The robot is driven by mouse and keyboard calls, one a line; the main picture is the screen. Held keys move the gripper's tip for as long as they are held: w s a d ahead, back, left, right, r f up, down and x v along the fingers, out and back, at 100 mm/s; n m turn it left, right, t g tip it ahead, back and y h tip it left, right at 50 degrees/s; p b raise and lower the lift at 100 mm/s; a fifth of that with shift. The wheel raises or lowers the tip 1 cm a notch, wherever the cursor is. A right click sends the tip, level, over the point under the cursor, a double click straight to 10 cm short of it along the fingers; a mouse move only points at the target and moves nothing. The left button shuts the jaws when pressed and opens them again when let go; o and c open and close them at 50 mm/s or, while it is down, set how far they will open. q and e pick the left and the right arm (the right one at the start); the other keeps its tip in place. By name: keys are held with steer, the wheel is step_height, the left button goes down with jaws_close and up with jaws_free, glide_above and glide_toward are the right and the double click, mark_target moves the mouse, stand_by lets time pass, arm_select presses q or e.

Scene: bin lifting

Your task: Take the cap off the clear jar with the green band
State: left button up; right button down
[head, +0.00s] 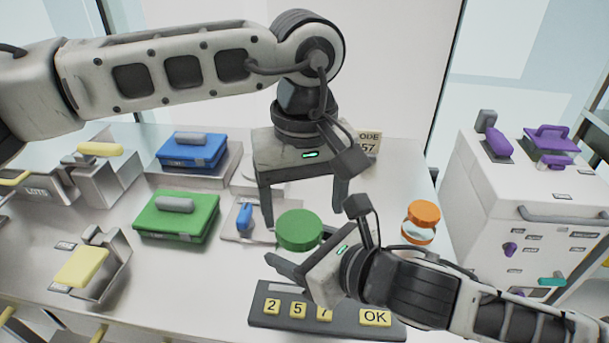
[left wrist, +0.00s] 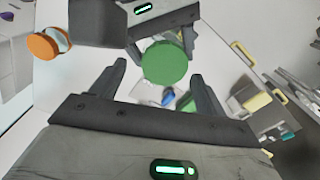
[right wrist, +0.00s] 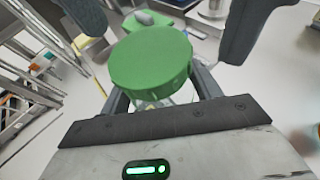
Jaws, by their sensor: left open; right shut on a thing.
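The green round cap (head: 299,229) sits on the jar, whose body is mostly hidden beneath it; I cannot make out the green band. The cap also shows in the left wrist view (left wrist: 165,63) and the right wrist view (right wrist: 150,62). My right gripper (head: 305,254) is shut on the jar below the cap, coming in from the right. My left gripper (head: 305,212) is open, pointing down above the cap. Its two fingers stand apart, one toward each side of the cap, with no clear contact. In the right wrist view its fingers (right wrist: 168,30) flank the cap.
A second jar with an orange cap (head: 423,218) stands to the right, near my right arm. A keypad (head: 345,318) lies at the front. Green (head: 176,217) and blue (head: 193,150) boxes are at left. A white cabinet (head: 520,180) with purple items stands at right.

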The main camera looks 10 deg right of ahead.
mark_target(305, 224)
arm_select(q)
steer(key=shift+f, duration=1.5)
steer(key=shift+d, duration=0.1)
steer(key=c, duration=1)
steer(key=n, duration=0.3)
steer(key=shift+d+r+n, duration=0.15)
steer(key=shift+n, duration=0.15)
steer(key=n, duration=0.5)
steer(key=shift+w, duration=0.1)
steer(key=n, duration=0.4)
steer(key=shift+w+n, duration=0.15)
steer(key=shift+n, duration=0.25)
steer(key=n, duration=0.3)
steer(key=shift+w+r+n, duration=0.1)
steer(key=shift+w+n, duration=0.05)
steer(key=shift+n, duration=0.25)
